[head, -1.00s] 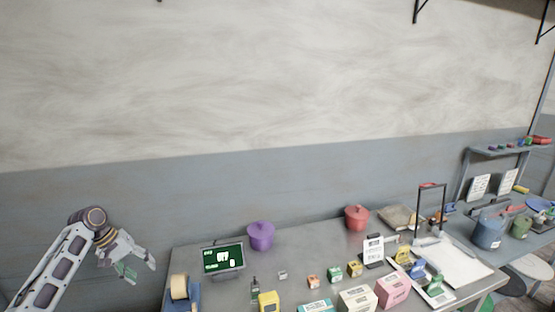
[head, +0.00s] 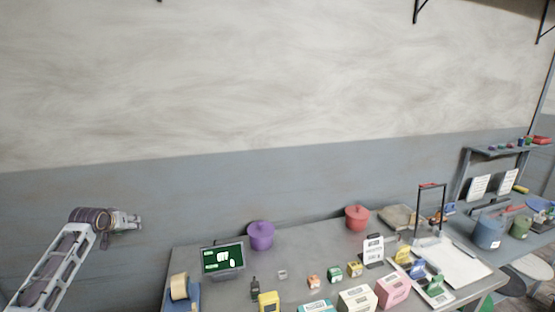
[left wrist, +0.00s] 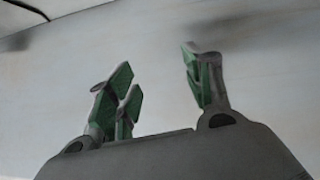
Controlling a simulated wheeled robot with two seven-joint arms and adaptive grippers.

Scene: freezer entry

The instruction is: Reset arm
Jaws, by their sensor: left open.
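My left gripper (head: 132,221) is at the left of the head view, raised in front of the grey lower wall and left of the table. In the left wrist view its green-padded fingers (left wrist: 160,90) stand apart with nothing between them, and only pale wall shows behind. My right gripper is not in either view.
A metal table (head: 315,250) carries a display screen (head: 223,258), a purple pot (head: 260,235), a red pot (head: 357,217), a tape roll (head: 180,287) and several small boxes. A blue bucket (head: 488,232) stands farther right. The wall area around my left gripper is clear.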

